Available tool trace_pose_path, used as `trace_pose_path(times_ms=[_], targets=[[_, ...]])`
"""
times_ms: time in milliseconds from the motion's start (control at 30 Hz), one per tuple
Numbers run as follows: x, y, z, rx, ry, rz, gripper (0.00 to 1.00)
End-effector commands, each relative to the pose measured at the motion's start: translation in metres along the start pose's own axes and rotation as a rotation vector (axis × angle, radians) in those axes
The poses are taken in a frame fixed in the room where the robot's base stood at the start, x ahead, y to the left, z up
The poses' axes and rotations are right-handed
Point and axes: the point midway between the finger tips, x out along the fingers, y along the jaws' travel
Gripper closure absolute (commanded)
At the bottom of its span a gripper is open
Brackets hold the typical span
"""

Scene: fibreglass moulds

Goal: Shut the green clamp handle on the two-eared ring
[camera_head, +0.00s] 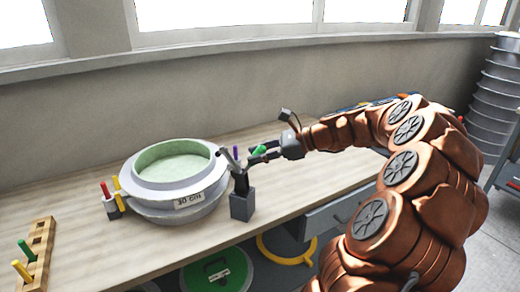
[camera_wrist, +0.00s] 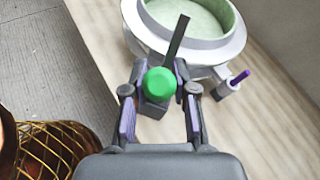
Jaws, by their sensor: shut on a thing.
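The two-eared ring (camera_head: 150,200) is a pale grey round mould with a green inside and a "30 cm" label, on the wooden bench. It also shows at the top of the wrist view (camera_wrist: 205,45). The green clamp handle (camera_head: 259,151) stands out from a dark clamp on a grey block at the ring's right side. In the wrist view its round green end (camera_wrist: 160,84) faces me, with a dark bar beyond it. My gripper (camera_wrist: 160,76) is shut on the green handle, one finger on each side. In the head view my gripper (camera_head: 262,152) reaches it from the right.
A purple handle (camera_wrist: 240,77) stands beside the ring, close to the gripper. Red (camera_head: 104,188) and yellow (camera_head: 117,184) handles stand at the ring's left. A wooden rack (camera_head: 40,250) with green and yellow pegs is at far left. The bench's front edge runs below the clamp.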

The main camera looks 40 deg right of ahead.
Motion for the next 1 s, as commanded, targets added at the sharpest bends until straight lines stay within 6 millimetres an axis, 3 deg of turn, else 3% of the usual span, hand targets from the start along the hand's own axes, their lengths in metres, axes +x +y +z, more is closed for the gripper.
trace_pose_path(times_ms=[300, 333, 567, 867, 1000], targets=[[0.001, 0.000, 0.000, 0.000, 0.001, 0.002, 1.00], [0.001, 0.000, 0.000, 0.000, 0.001, 0.002, 0.70], [0.000, 0.000, 0.000, 0.000, 0.001, 0.001, 0.47], [-0.001, 0.000, 0.000, -0.001, 0.001, 0.000, 0.47], [-0.011, -0.001, 0.000, -0.002, 0.002, -0.003, 0.47]])
